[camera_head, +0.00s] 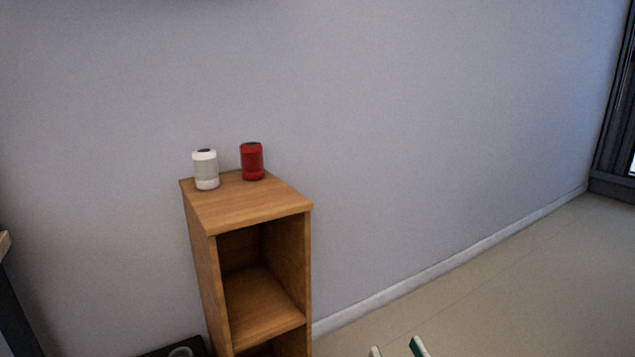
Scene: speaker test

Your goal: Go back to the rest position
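A white speaker (205,170) and a red speaker (252,162) stand upright on top of a narrow wooden shelf (255,207), side by side with a gap between them. Only the fingertips of my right gripper (396,348) show, at the bottom edge right of the shelf. The two tips are apart with nothing seen between them, and the rest of the gripper is cut off. It is clear of the shelf and both speakers. My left gripper is not in view.
The shelf has open compartments; the upper one (262,305) looks empty. A plain grey wall (420,130) is behind it. Bare floor (530,285) lies to the right, with a dark frame (615,130) at the far right. A dark object is partly cut off at bottom left.

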